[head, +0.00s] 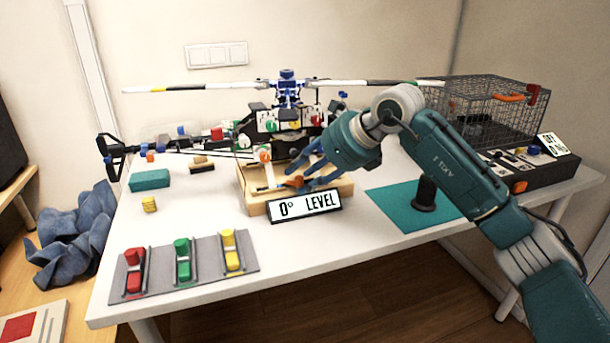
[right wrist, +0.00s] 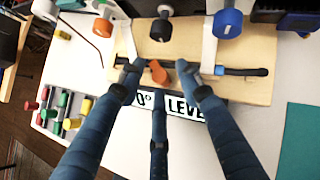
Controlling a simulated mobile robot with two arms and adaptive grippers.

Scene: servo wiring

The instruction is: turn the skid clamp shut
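The orange skid clamp lever (head: 292,182) is at the front of the wooden stand (head: 255,208) under the model helicopter (head: 285,122). In the right wrist view the orange lever (right wrist: 158,72) lies by a dark bar (right wrist: 245,71) that runs across the pale skid strips. My right gripper (head: 312,172) reaches down from the right over the stand. In the wrist view its blue fingers (right wrist: 158,78) are spread on either side of the lever, with visible gaps. It looks empty. My left gripper is out of view.
A "0° LEVEL" sign (head: 305,206) leans at the stand's front. A grey tray (head: 208,262) with red, green and yellow connectors lies front left. A teal mat (head: 385,198) with a black upright piece (head: 425,190) is right. A wire cage (head: 500,105) stands behind it.

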